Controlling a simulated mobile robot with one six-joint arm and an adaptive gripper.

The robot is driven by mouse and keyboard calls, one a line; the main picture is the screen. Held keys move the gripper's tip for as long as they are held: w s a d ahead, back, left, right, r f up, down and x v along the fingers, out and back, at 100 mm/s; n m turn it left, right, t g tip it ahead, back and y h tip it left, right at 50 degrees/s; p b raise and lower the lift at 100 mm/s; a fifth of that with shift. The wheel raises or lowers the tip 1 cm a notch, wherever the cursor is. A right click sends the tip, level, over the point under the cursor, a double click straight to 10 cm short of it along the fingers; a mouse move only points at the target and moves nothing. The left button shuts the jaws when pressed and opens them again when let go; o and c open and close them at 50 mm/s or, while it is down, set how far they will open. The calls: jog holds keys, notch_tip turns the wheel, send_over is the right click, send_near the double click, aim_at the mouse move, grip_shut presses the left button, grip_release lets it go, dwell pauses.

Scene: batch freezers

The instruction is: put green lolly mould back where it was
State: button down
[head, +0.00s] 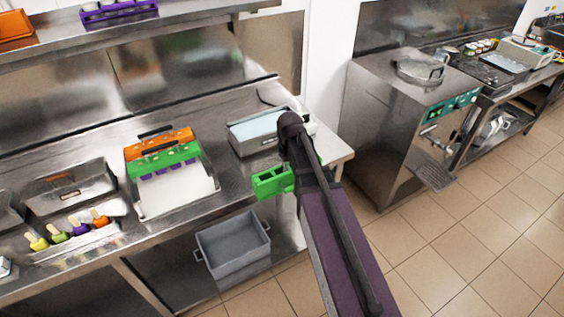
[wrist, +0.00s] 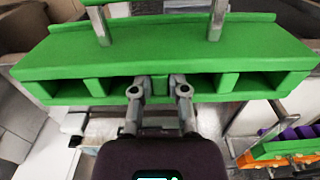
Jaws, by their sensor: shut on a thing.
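A green lolly mould (head: 270,182) is held in my gripper (wrist: 160,88), in front of the counter's front edge near its right end in the head view. In the wrist view the mould (wrist: 60,60) spans nearly the full width, with square openings along its near side, and my fingers are closed on its middle. In the head view my arm hides the fingers. A second green mould (head: 163,160) stands on a pale tray (head: 178,193) with an orange mould (head: 160,139) behind it and purple pieces in front.
A steel bin of pale blue contents (head: 262,130) stands on the counter's right end. Several coloured lollies (head: 80,228) lie at left. A purple mould (head: 120,12) and an orange tray (head: 14,26) are on the upper shelf. A grey crate (head: 232,245) sits below; a batch freezer (head: 410,110) stands right.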

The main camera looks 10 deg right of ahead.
jog(key=shift+w, duration=0.1)
dwell(0.3)
jog(key=w+d+f+b, duration=0.1)
jog(key=w, duration=1.3)
jog(key=shift+w+f, duration=0.15)
jog(key=shift+w, duration=0.05)
jog(key=shift+w+f+b, duration=0.55)
jog(key=shift+w+b, duration=0.15)
jog(key=shift+b, duration=0.05)
jog(key=shift+f+b, duration=1.3)
jog(key=shift+f, duration=0.05)
jog(key=shift+f, duration=0.1)
jog(key=c, duration=0.6)
grip_release()
jog(key=shift+d, duration=0.1)
jog(key=shift+c, duration=0.2)
